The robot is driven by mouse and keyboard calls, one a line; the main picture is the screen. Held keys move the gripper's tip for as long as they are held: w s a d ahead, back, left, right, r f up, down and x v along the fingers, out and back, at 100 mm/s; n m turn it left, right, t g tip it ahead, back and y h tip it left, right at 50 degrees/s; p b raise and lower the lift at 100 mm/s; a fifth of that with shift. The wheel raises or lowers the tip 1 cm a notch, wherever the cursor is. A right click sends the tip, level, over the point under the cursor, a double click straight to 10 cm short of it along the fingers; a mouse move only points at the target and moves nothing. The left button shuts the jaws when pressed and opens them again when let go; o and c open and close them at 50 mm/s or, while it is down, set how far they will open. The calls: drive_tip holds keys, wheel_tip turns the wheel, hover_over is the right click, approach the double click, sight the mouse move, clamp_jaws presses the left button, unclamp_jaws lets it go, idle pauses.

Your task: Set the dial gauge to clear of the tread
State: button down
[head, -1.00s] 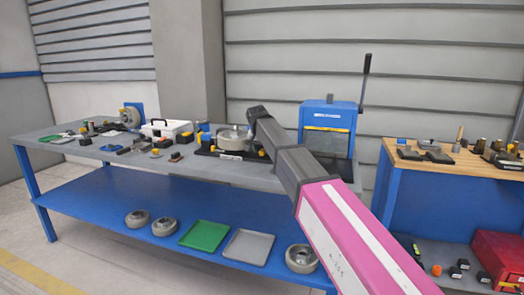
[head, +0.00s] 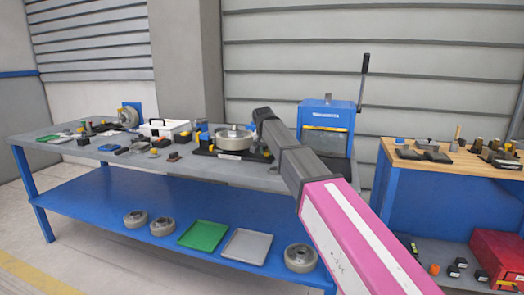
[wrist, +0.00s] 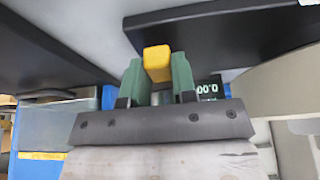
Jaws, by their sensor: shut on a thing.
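In the wrist view, my gripper (wrist: 157,78) has its two green fingers shut on a yellow block-like part (wrist: 156,60). A small dark digital display (wrist: 207,89) with pale digits shows just right of the fingers; it may belong to the dial gauge, but its body is mostly hidden. In the head view, a grey wheel (head: 232,134) lies flat on a black base (head: 203,151) on the grey-topped bench. My arm comes down at the right end of this base, and it hides the gripper and the gauge there. I cannot tell the gauge's distance from the tread.
A blue press (head: 327,116) with an upright lever stands just right of my arm. A white case (head: 168,130) and small tools lie left of the wheel. The lower shelf (head: 110,205) holds trays and wheels. A wooden-topped bench (head: 440,171) stands at right.

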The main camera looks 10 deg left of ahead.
drive_tip(key=shift+d, duration=0.2)
drive_tip(key=c, duration=0.9)
unclamp_jaws()
drive_tip(key=v, duration=1)
drive_tip(key=shift+s+r, duration=0.15)
drive_tip(key=shift+r, duration=0.25)
